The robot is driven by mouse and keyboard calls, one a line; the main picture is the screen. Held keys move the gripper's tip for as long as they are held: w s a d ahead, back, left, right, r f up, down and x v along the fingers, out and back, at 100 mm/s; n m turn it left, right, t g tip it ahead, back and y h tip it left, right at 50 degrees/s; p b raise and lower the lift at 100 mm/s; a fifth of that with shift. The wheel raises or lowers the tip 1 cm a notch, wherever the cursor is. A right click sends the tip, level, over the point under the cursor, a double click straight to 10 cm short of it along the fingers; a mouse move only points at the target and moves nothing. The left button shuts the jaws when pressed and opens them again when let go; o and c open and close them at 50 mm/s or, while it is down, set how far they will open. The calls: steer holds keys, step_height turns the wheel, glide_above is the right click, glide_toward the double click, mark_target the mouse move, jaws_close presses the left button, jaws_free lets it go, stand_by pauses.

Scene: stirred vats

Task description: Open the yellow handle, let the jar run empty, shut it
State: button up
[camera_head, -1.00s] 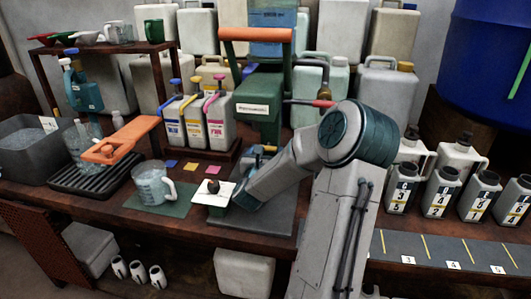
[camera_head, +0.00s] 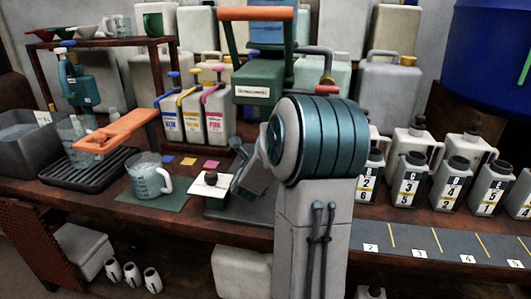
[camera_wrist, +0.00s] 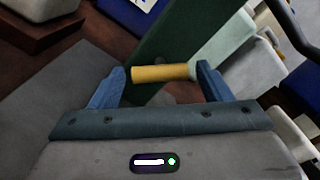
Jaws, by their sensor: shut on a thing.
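The yellow handle (camera_wrist: 162,73) is a short bar on a dark green body (camera_wrist: 165,45) in the wrist view. My gripper (camera_wrist: 163,80) has its two blue fingers at the bar's ends and is shut on it. The green machine (camera_head: 257,92) stands behind my arm, with a white label and an orange bar on top. A blue see-through jar (camera_head: 271,36) shows on top of it; its fill level cannot be told. A clear jug (camera_head: 147,178) with a white handle stands on a green mat.
Blue, yellow and pink labelled canisters (camera_head: 193,117) stand left of the green machine. Numbered bottles (camera_head: 408,180) line the right.

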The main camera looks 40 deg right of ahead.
steer(key=n+b, duration=0.3)
steer(key=n, duration=0.1)
steer(key=shift+f, duration=0.15)
steer(key=shift+n+b, duration=0.7)
steer(key=shift+n, duration=0.5)
steer(key=o, duration=1)
steer(key=shift+c, duration=0.2)
steer(key=p+v, duration=0.1)
steer(key=v, duration=1.3)
steer(key=shift+d+p, duration=0.1)
steer(key=shift+p, duration=0.2)
